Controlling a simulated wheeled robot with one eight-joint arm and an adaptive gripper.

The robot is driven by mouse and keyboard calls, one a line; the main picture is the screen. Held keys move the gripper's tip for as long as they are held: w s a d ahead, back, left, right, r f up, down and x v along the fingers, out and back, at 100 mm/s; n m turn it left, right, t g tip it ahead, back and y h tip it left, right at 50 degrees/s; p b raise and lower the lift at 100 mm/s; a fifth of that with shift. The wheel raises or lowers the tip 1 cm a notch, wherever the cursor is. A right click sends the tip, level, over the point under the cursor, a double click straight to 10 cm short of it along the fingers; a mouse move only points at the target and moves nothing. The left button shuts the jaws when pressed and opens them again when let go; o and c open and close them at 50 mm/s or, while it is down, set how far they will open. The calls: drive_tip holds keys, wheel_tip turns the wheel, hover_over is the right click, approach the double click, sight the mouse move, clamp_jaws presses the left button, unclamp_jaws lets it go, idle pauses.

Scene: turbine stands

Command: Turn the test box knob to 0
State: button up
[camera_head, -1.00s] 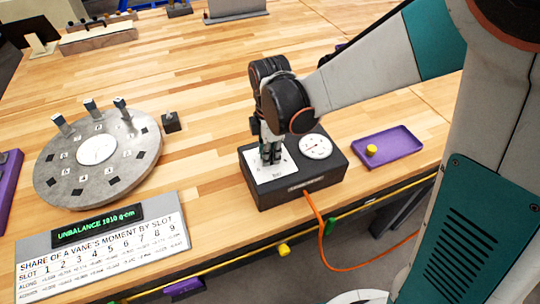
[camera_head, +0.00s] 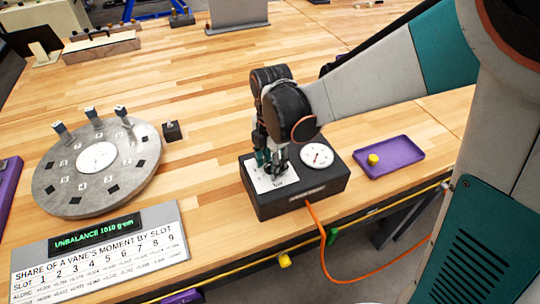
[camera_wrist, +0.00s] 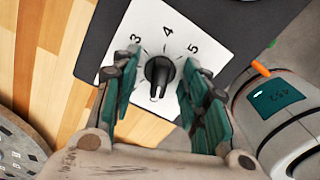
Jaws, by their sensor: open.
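The test box (camera_head: 300,198) is a dark box on the wooden bench, with a white dial plate (camera_head: 262,180) and a round white gauge (camera_head: 317,156) on top. The black knob (camera_wrist: 159,72) stands on the dial plate (camera_wrist: 150,30) in the wrist view. The numbers 3, 4 and 5 show beyond it; 0 cannot be made out. A pale line on the knob runs toward the bottom of the wrist view. My gripper (camera_wrist: 160,98) is open, with a finger on each side of the knob and apart from it. In the head view my gripper (camera_head: 271,160) hides the knob.
A purple tray (camera_head: 408,152) with a yellow piece (camera_head: 373,159) lies right of the box. A round slotted disc (camera_head: 135,175) with several upright pieces stands at left, behind an unbalance display (camera_head: 172,236). An orange cable (camera_head: 321,238) hangs off the front edge.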

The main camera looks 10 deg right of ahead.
sight(271, 163)
drive_tip(key=shift+r, duration=0.1)
drive_tip(key=shift+r+p, duration=1.75)
drive_tip(key=shift+r, duration=0.65)
